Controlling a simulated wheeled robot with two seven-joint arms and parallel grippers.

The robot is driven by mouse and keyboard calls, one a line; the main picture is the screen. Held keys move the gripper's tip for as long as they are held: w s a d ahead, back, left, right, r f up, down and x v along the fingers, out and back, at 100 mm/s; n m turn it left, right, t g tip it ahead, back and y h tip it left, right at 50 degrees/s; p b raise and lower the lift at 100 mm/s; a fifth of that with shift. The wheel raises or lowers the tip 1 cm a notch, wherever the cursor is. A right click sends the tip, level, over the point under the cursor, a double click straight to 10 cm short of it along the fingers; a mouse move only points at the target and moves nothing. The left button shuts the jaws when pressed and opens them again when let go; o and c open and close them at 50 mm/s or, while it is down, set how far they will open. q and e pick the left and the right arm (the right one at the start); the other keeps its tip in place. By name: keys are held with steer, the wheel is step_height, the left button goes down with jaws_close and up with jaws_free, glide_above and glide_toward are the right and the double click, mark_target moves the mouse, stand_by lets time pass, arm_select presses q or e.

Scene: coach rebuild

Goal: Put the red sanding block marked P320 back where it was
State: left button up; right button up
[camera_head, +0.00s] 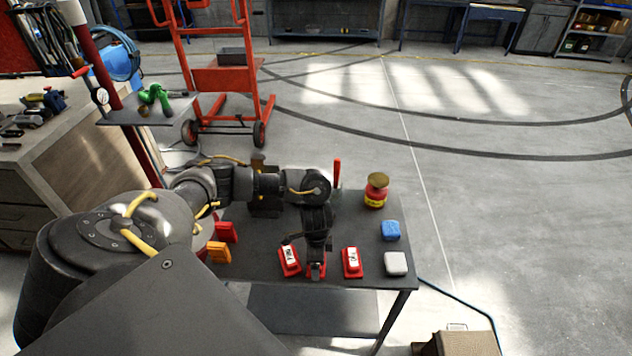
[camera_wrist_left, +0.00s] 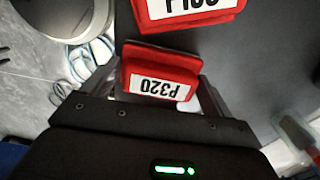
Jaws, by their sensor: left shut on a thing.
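The red sanding block marked P320 (camera_wrist_left: 160,79) sits between the fingers of my left gripper (camera_wrist_left: 158,92), its label upside down in the left wrist view. In the head view my left gripper (camera_head: 316,264) points down near the front edge of the dark table (camera_head: 325,300), shut on this block (camera_head: 316,272). I cannot tell whether the block touches the tabletop. One red block (camera_head: 289,262) with a white label is close on its left, another (camera_head: 352,262) a little apart on its right. A red block with a partly cut-off label (camera_wrist_left: 188,12) shows in the wrist view. My right gripper is not in view.
A blue block (camera_head: 390,231), a pale grey block (camera_head: 396,263) and a red-yellow tin (camera_head: 376,190) stand on the table's right. An orange block (camera_head: 219,252) and a red one (camera_head: 226,231) are on the left. The tabletop behind the right red block is clear.

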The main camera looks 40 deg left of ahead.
arm_select(q)
steer(key=shift+s, duration=0.1)
steer(key=o, duration=0.5)
steer(key=shift+f, duration=0.1)
steer(key=shift+o, duration=1)
step_height(320, 180, up, 12)
steer(key=p, duration=0.2)
